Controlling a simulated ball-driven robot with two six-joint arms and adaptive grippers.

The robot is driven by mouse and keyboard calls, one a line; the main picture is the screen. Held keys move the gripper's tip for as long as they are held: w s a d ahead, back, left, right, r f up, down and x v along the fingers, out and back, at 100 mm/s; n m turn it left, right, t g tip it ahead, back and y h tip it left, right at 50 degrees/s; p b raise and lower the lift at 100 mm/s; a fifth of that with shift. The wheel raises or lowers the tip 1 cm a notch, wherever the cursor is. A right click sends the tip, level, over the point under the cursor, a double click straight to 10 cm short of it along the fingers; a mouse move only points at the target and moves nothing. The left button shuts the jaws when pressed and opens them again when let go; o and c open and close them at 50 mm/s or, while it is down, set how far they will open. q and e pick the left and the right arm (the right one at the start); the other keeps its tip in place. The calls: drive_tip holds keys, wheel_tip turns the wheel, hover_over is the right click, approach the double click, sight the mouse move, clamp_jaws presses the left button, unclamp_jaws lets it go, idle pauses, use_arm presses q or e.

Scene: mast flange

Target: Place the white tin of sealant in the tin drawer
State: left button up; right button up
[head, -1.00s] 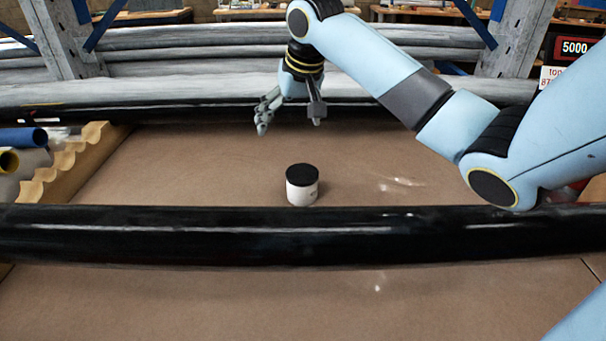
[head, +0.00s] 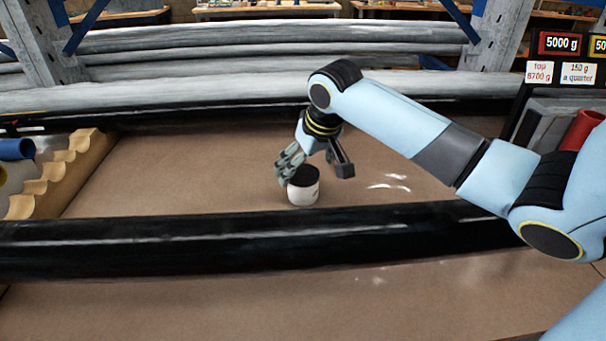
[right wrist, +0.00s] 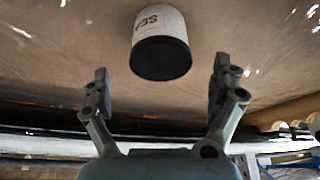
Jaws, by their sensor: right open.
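The white tin of sealant (head: 304,191) with a black lid stands upright on the brown surface, behind the near black tube. It also shows in the right wrist view (right wrist: 158,38), with part of its dark lettering visible, beyond and between the fingertips. My right gripper (head: 316,172) is open and empty at the tin, one finger to the tin's left and the other to its upper right in the head view. In the right wrist view the open fingers (right wrist: 160,90) have a clear gap to the lid. No tin drawer is recognisable. My left gripper is not in view.
A thick black tube (head: 200,243) runs across in front of the tin. Grey tubes (head: 270,75) lie along the back. A wavy tan rack (head: 55,172) stands at left. Labelled weight signs (head: 560,43) and a red cylinder (head: 580,130) are at right. Brown surface around the tin is clear.

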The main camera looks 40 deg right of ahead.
sight(304, 174)
drive_tip(key=x, duration=0.5)
drive_tip(key=shift+s+a+f, duration=0.1)
drive_tip(key=shift+s+a, duration=0.05)
drive_tip(key=shift+s, duration=0.1)
drive_tip(key=c, duration=1.5)
drive_tip(key=shift+c, duration=0.4)
